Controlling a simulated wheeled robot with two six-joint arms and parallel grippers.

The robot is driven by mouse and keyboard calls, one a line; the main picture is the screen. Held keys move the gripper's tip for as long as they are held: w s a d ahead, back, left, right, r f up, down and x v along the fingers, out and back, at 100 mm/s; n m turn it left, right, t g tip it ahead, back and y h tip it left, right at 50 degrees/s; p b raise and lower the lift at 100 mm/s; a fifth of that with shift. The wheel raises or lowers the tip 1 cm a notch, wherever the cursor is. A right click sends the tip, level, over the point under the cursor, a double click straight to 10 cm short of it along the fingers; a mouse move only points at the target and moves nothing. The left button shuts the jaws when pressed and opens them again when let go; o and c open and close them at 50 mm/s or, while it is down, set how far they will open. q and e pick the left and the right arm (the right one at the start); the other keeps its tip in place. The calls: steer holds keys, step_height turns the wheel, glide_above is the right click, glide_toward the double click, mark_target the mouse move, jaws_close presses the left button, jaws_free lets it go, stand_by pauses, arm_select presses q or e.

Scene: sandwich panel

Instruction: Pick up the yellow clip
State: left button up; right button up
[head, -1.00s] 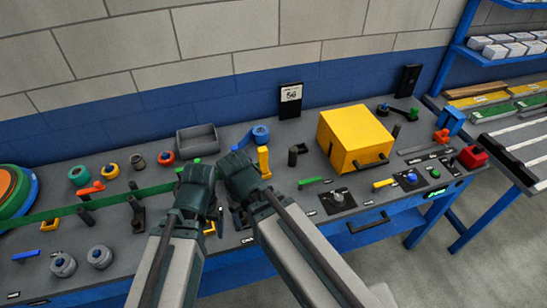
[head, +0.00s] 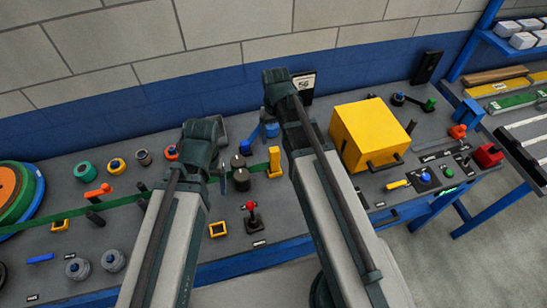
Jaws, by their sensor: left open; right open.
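Two small yellow pieces could be the yellow clip, and I cannot tell which is meant. One is a square yellow frame (head: 217,229) near the front of the bench, just right of my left forearm. The other is a small yellow bracket (head: 60,225) at the left of the bench. My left gripper (head: 202,135) is over the middle of the bench, beyond both pieces in the picture, open and empty. My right gripper (head: 281,86) is further right and higher, open, near the wall. The fingertips of both are hard to make out.
A green strip (head: 100,210) runs from a reel (head: 33,200) at left past my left arm toward a yellow post (head: 274,160). A red-topped joystick (head: 251,215) stands near the front. A large yellow box (head: 370,135) stands at right.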

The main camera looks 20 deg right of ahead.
mark_target(275, 151)
step_height(275, 151, down, 9)
steer(key=b, duration=0.8)
steer(key=shift+r, duration=0.15)
steer(key=f+b, duration=0.1)
steer(key=b, duration=0.1)
steer(key=f+b, duration=0.1)
steer(key=f, duration=0.1)
steer(key=f+b, duration=0.2)
steer(key=shift+w+a+f+b, duration=0.1)
steer(key=shift+w+b, duration=0.2)
steer(key=shift+w, duration=0.1)
steer(key=shift+c, duration=0.2)
jaws_close()
